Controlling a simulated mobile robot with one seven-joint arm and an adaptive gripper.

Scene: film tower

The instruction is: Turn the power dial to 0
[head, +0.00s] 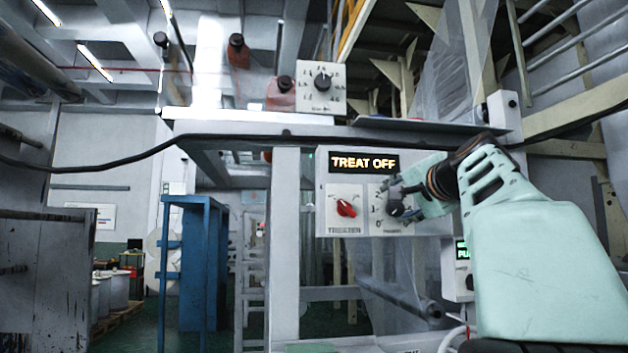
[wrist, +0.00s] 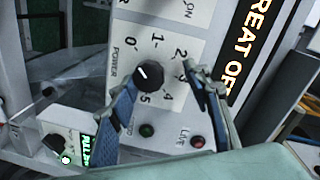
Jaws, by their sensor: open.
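The power dial (wrist: 149,76) is a round black knob on a pale panel, beside the word POWER and numbers from 0 to 5. Its short white mark lies on the knob's left side, pointing to the upper left; the exact number is unclear. In the head view the dial (head: 395,208) is partly covered by my gripper (head: 400,199), which reaches in from the right. In the wrist view my gripper (wrist: 162,76) is open, with one finger on each side of the dial. The left finger is close to the knob; I cannot tell whether it touches.
A red treater knob (head: 346,208) sits left of the dial, under a lit TREAT OFF display (head: 364,163). A green light (wrist: 147,131) and a red light (wrist: 197,141) lie below the dial. Another dial box (head: 321,87) stands on the ledge above.

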